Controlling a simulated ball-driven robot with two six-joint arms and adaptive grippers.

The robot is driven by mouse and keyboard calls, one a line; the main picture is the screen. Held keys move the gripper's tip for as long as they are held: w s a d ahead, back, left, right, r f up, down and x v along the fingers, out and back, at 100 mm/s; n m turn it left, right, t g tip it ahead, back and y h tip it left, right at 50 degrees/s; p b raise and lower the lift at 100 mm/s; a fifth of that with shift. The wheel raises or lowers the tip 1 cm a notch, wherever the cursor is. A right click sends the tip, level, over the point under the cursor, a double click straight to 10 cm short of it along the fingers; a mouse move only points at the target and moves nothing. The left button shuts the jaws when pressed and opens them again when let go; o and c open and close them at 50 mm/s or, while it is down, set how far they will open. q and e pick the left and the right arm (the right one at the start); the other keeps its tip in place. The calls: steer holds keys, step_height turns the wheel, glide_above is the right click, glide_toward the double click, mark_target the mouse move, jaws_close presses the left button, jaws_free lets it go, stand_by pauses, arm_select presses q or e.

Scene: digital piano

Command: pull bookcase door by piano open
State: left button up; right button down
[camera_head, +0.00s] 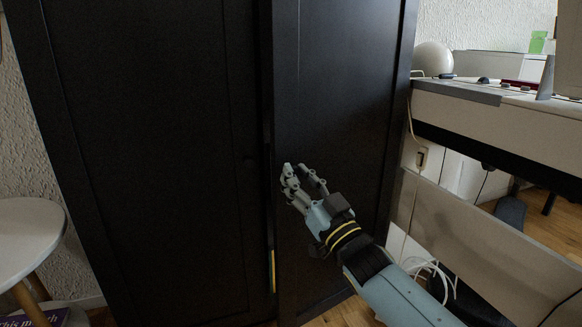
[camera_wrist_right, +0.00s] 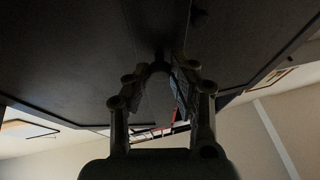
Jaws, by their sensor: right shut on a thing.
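The black bookcase has two tall doors, a left door (camera_head: 150,150) and a right door (camera_head: 340,90). The right door stands slightly ajar, with a narrow gap showing thin coloured edges inside. My right gripper (camera_head: 304,175) is at the right door's front, near its inner edge, shut on the small dark door knob (camera_wrist_right: 160,57). In the head view, the fingers hide this knob; the wrist view is dark, but it shows at the fingertips there. My left gripper is not in view.
The white piano (camera_head: 500,95) stands close to the right of the bookcase, with a white round object (camera_head: 432,58) behind it. A pale stool (camera_head: 30,235) stands at the left. White cables (camera_head: 430,268) hang below the piano.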

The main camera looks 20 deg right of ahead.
arm_select(q)
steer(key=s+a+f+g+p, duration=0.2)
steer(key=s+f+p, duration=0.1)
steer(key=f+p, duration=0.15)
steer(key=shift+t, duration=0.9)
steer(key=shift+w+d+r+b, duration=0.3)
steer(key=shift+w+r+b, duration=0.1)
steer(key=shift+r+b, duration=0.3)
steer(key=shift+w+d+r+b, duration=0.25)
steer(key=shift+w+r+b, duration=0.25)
steer(key=shift+b, duration=0.3)
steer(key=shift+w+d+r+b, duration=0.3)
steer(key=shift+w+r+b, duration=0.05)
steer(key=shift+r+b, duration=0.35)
arm_select(e)
steer(key=s+d+n+g+y, duration=0.8)
steer(key=s+d+y, duration=0.4)
steer(key=s+d, duration=0.9)
steer(key=shift+g+y, duration=0.4)
steer(key=shift+r, duration=0.1)
steer(key=c, duration=1.1)
jaws_free()
steer(key=shift+w, duration=0.15)
steer(key=shift+c, duration=0.2)
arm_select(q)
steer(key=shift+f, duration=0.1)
arm_select(e)
steer(key=shift+a, duration=0.2)
